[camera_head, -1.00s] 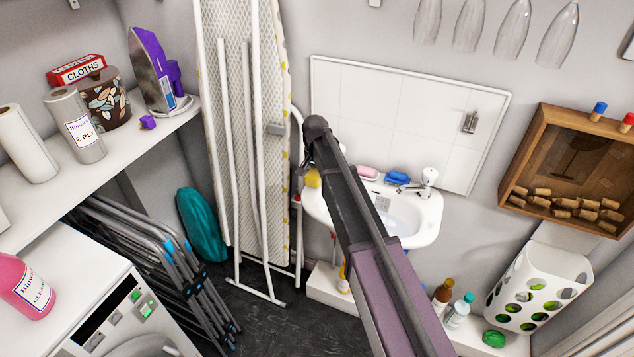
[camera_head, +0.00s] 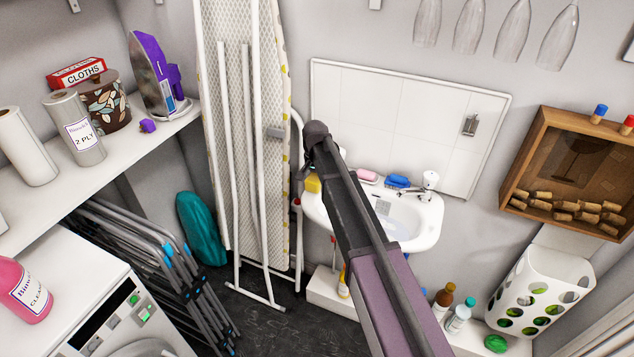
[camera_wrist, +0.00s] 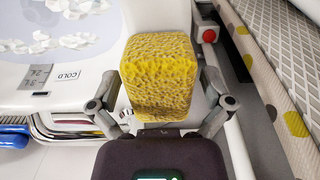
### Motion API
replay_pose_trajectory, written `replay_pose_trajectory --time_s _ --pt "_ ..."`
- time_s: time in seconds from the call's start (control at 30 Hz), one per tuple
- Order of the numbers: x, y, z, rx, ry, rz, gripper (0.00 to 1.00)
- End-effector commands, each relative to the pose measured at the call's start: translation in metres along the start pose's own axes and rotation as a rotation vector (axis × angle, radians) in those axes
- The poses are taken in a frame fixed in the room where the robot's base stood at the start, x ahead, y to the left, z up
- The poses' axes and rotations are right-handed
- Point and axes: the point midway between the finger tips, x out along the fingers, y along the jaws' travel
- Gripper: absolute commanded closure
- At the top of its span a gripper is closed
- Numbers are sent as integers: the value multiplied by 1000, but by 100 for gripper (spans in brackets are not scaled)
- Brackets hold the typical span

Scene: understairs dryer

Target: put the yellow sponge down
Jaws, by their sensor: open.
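The yellow sponge (camera_wrist: 160,72) stands between the two fingers of my gripper (camera_wrist: 161,92) in the wrist view. The fingers are spread to either side of it, and I see no firm grip on it. In the head view the sponge (camera_head: 313,183) shows at the left end of the white sink (camera_head: 420,222), partly behind my arm. My gripper is mostly hidden behind the arm in that view. The sponge's underside and what it rests on are hidden.
A pink soap (camera_head: 367,177), a blue item (camera_head: 397,181) and the tap (camera_head: 428,185) are along the sink's back edge. The ironing board (camera_head: 245,130) stands close on the left. A wooden box with corks (camera_head: 545,115) hangs at right.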

Motion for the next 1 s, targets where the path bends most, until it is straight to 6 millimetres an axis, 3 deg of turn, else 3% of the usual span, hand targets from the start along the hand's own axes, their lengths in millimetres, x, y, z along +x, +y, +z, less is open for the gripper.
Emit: replay_pose_trajectory --time_s 0.47,1.0 --pt "-10 0 0 0 0 0 0" --pt "-54 0 0 1 0 0 0"
